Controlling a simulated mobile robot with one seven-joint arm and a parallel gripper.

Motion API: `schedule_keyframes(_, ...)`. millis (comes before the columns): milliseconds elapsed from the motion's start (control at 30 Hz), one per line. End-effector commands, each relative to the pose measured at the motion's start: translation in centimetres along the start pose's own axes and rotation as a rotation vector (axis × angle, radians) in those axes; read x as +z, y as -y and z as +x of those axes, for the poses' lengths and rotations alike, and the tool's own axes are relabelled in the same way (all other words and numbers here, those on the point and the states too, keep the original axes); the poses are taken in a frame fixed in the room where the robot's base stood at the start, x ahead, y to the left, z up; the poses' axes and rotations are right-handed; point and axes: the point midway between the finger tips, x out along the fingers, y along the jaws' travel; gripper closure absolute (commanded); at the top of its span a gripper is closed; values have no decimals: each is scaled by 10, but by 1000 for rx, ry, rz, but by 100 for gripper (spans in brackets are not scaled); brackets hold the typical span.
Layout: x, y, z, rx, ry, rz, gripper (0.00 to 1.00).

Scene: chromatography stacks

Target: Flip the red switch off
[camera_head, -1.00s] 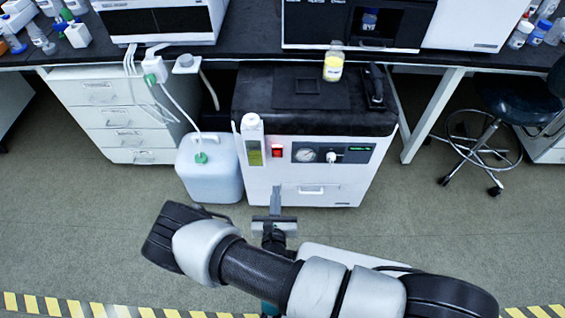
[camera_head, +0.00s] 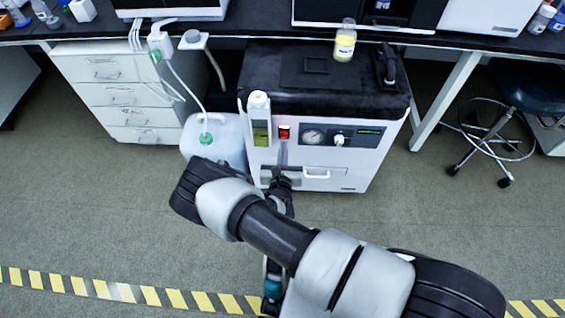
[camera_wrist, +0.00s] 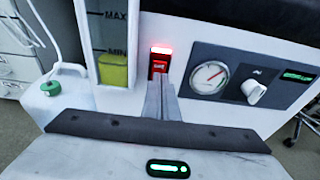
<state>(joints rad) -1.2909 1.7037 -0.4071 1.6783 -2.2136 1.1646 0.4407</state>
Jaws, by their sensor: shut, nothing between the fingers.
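The red switch (camera_head: 284,132) sits on the front panel of the white cabinet (camera_head: 345,160), between the reservoir and the gauge. In the wrist view the red switch (camera_wrist: 159,62) has a brightly lit upper part and a darker red lower part. My gripper (camera_head: 282,146) is shut and empty, its fingertips pointing up at the switch from just below. In the wrist view my gripper (camera_wrist: 160,82) has its fingertips right under the lower half of the switch. I cannot tell whether they touch it.
A reservoir (camera_wrist: 113,60) with yellow-green liquid stands left of the switch. A gauge (camera_wrist: 208,77) and a white knob (camera_wrist: 253,91) are to the right. A white jug (camera_head: 215,140) stands left of the cabinet.

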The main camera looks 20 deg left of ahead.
Motion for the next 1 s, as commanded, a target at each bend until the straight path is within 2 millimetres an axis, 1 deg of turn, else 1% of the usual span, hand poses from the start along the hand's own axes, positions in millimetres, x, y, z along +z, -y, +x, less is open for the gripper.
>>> schedule_keyframes(33,1,0,7,-1,0,2,100)
schedule_keyframes(100,4,0,14,0,1,1,100)
schedule_keyframes(233,6,0,21,0,-1,1,100)
schedule_keyframes(600,8,0,23,0,-1,1,100)
schedule_keyframes(700,16,1,28,-2,0,3,100)
schedule_keyframes(767,12,0,29,0,-1,0,100)
schedule_keyframes(1000,12,-1,28,0,-1,1,100)
